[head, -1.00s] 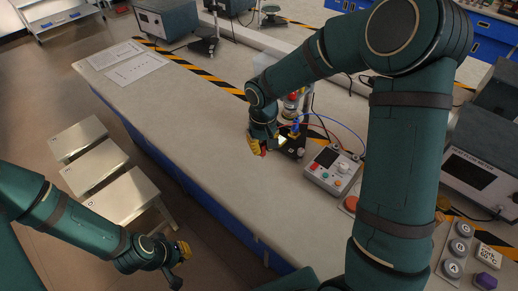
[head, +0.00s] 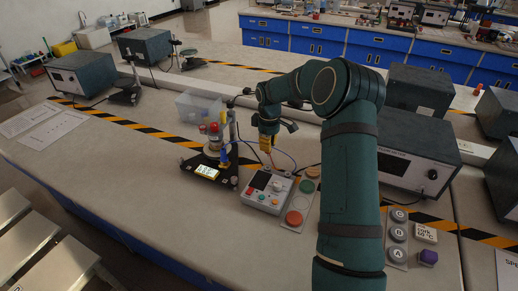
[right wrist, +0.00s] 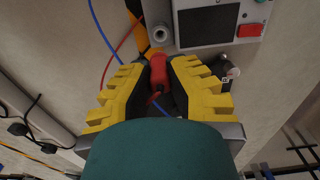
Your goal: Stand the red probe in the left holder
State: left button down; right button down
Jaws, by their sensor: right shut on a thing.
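The red probe (right wrist: 158,72) is between the yellow fingers of my right gripper (head: 266,146), shut on it; a red lead and a blue lead show near it in the right wrist view. In the head view this gripper points down just behind the grey meter box (head: 265,192). In the right wrist view a grey round socket-like piece (right wrist: 160,34) lies just beyond the probe tip, and a small dark round piece with a white label (right wrist: 227,72) lies to the right. I cannot tell which is the left holder. A blue upright piece (head: 224,156) stands by the dark board (head: 206,172). My left gripper is out of view.
A stand with red parts (head: 214,130) rises behind the board. A clear bin (head: 199,107) sits behind it. Large instruments (head: 417,153) stand at the right. Round buttons (head: 294,217) lie right of the meter. The bench's left front is clear.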

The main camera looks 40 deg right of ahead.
jog(key=shift+f+b, duration=0.85)
jog(key=shift+f, duration=0.25)
notch_tip(320, 180, down, 2)
jog(key=shift+f+b, duration=0.15)
jog(key=shift+b, duration=0.75)
jog(key=shift+r, duration=0.3)
jog(key=shift+s+p, duration=0.1)
jog(key=shift+p, duration=0.2)
jog(key=shift+f+b, duration=0.65)
jog(key=shift+f, duration=1.05)
dwell(0.7)
jog(key=c, duration=1)
grip_release()
